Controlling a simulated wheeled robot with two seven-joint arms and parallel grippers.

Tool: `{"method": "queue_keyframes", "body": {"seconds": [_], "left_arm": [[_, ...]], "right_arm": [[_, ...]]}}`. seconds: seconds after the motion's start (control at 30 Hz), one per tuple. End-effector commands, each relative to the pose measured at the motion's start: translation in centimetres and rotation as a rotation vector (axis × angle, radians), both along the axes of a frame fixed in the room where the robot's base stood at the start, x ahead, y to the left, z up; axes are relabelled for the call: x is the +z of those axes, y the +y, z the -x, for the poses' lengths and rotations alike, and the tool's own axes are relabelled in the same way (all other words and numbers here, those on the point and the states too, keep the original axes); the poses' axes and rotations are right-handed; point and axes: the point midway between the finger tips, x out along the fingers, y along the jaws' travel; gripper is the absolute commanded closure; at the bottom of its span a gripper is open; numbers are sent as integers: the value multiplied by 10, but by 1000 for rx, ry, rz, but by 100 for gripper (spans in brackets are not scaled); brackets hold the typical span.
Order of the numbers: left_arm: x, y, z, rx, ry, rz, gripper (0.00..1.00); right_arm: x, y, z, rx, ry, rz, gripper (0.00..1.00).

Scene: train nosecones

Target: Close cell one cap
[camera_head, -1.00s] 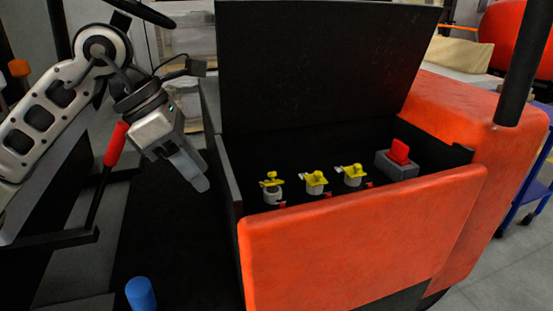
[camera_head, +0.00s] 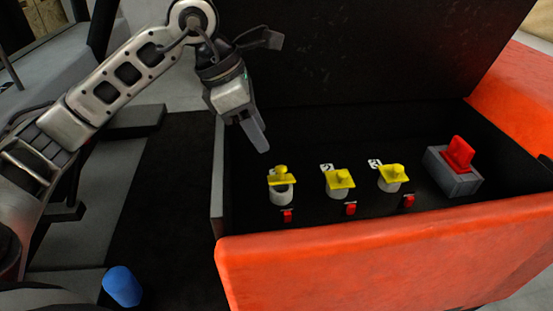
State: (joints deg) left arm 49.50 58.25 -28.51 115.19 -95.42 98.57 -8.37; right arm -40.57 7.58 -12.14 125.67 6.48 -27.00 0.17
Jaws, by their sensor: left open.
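Three white cells with yellow caps stand in a row inside the open black compartment. The cell one cap (camera_head: 281,175) is on the leftmost cell (camera_head: 281,197). It looks tilted up, with a dark gap between it and the cell's rim. The caps of cell two (camera_head: 340,179) and cell three (camera_head: 392,173) lie flat on their cells. My left gripper (camera_head: 262,145) is open and empty, above and a little to the left of the cell one cap, not touching it. My right gripper is not in view.
A small red tab sits in front of each cell, such as this one (camera_head: 288,216). A grey block with a red switch (camera_head: 459,154) is at the right. The raised black lid (camera_head: 380,60) stands behind, and the orange front wall (camera_head: 390,255) borders the compartment. A blue cylinder (camera_head: 122,286) is at lower left.

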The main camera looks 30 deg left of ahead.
Motion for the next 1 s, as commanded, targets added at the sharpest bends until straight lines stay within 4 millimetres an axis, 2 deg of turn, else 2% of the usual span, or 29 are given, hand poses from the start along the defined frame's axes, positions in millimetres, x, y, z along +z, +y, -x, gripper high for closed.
{"method": "queue_keyframes", "body": {"seconds": [0.03,0.2,0.4,0.6,0.83,0.87,0.9,1.0], "left_arm": [[-12,-4,-2,-2,5,1,59],[-43,-15,-10,-2,4,1,59],[-69,-23,-17,-1,2,2,59],[-77,-26,-19,0,0,0,59],[-78,-26,-19,0,0,0,59],[-78,-26,-19,0,0,0,64],[-78,-26,-19,0,0,0,75],[-77,-26,-19,0,0,0,100]], "right_arm": [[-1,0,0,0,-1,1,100],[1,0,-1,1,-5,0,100],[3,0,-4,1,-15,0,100],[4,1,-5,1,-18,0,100],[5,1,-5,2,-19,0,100],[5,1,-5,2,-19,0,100],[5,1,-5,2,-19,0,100],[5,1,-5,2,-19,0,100]]}}
